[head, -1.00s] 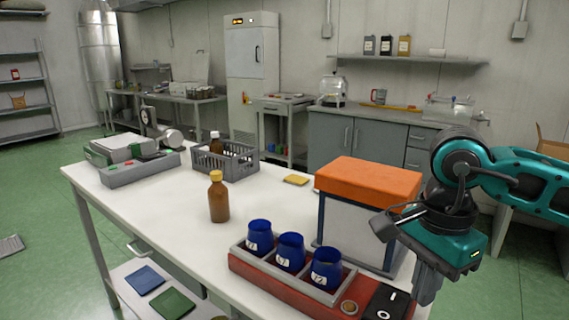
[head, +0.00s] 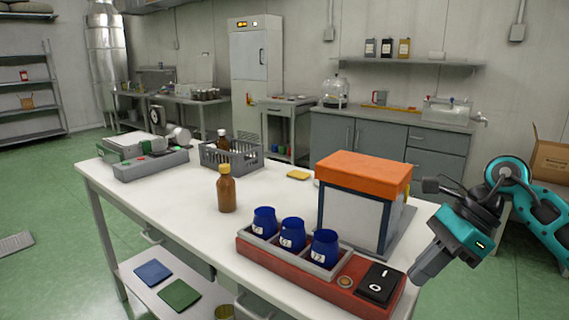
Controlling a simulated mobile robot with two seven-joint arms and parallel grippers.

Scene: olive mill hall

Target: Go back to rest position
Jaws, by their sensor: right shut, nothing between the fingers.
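My right gripper (head: 424,268) is at the right of the head view, off the table's right end and beside the red base. It points down and to the left, its fingers are shut, and it holds nothing. My left gripper is not in view. The white table (head: 180,200) carries a red base (head: 300,280) with a grey rack of three blue cups (head: 293,233). An orange-topped box (head: 364,170) stands behind them, apart from my gripper.
A brown bottle (head: 227,192) with a yellow cap stands mid-table. A grey crate (head: 232,158) holding a dark bottle and a grey scale-like device (head: 150,163) stand farther left. A yellow sponge-like piece (head: 299,175) lies behind.

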